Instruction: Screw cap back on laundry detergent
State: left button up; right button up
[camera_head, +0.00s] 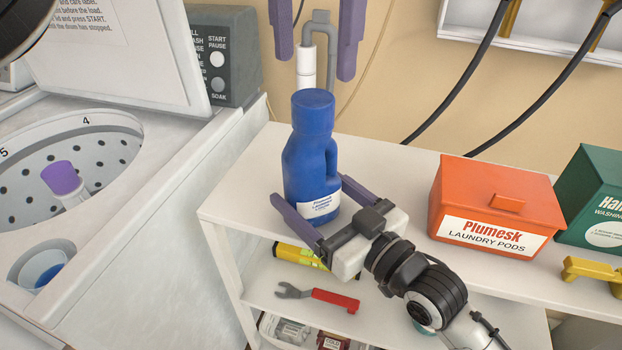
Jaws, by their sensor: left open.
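The blue detergent bottle (310,165) stands upright near the shelf unit's left end, its handle on the right and a white label low on its front. A blue cap (313,101) sits on its top; I cannot tell how tightly. My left gripper (316,75) is above the bottle, with two purple fingers pointing down, wide apart and holding nothing; its body is cut off. My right gripper (309,190) comes from the lower right, low at the bottle, one finger on each side. Whether its fingers press on the bottle cannot be told.
An orange pod box (467,202) and a green box (592,195) stand right on the white shelf unit (250,190). A red-handled wrench (335,299) and a yellow item (297,256) lie below. The open washer (130,175) is left. A grey pipe (333,45) runs behind the bottle.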

jog(key=shift+o, duration=1.4)
pick_arm(q)
jog(key=shift+f, duration=0.1)
pick_arm(e)
jog(key=v, duration=0.9)
jog(key=shift+s+d+f, duration=0.1)
jog(key=shift+s+d, duration=0.1)
jog(key=shift+s, duration=0.1)
jog(key=shift+s+d, duration=0.2)
jog(key=shift+s, duration=0.05)
